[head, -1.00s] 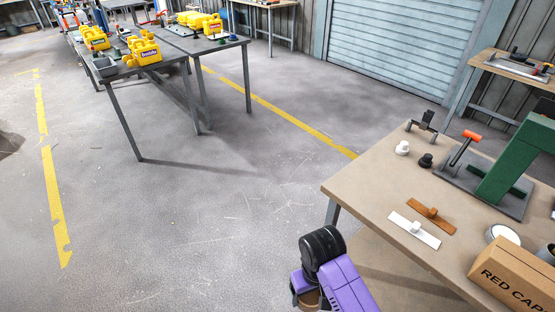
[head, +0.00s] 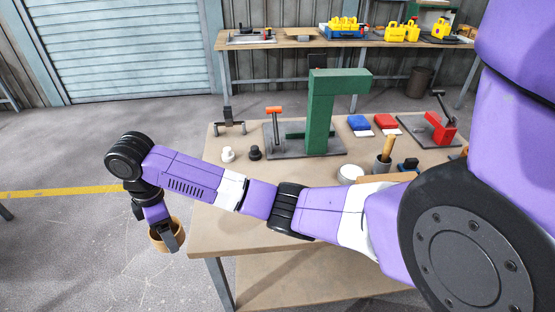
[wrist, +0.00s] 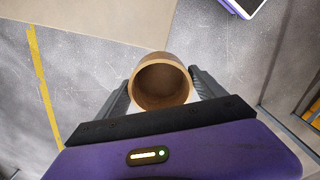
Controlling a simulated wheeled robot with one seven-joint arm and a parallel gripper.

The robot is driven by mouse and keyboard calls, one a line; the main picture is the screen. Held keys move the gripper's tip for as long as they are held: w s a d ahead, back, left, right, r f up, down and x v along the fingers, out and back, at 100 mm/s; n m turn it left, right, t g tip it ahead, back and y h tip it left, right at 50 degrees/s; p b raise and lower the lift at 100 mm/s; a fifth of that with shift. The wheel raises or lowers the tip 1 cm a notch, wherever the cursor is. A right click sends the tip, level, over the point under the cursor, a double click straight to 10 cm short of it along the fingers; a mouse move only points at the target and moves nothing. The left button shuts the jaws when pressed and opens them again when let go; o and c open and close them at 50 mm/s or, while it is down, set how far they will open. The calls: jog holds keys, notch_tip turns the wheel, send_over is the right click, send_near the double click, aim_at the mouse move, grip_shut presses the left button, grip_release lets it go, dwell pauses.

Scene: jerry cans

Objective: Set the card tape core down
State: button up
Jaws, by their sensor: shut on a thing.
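The card tape core is a short, hollow brown cylinder (head: 161,239), held in my gripper (head: 172,236) just off the left end of the near table in the head view. In the wrist view the core (wrist: 160,62) sits between the two dark fingers of my gripper (wrist: 162,88), its open end facing the camera. The gripper is shut on it. The core hangs over the concrete floor, apart from the table. The near table (head: 222,225) has a tan top; its edge also shows in the wrist view (wrist: 110,18).
On the near table stand a green press (head: 322,115), a white knob (head: 228,154), a black knob (head: 254,152), a white round pot (head: 349,173) and a red clamp (head: 438,128). My arm crosses above the tabletop. The table's left front corner is bare.

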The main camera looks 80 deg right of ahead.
jog(key=s+d+r+n+b, duration=0.25)
jog(key=d+r+n, duration=0.25)
jog(key=d+r, duration=0.45)
notch_tip(320, 180, up, 4)
jog(key=n+b, duration=0.1)
jog(key=n, duration=0.4)
send_over(229, 214)
notch_tip(229, 214, down, 20)
jog(key=shift+s+f, duration=0.1)
jog(key=shift+f, duration=0.1)
jog(key=shift+f, duration=0.1)
jog(key=o, duration=1.5)
jog(key=shift+b, duration=0.3)
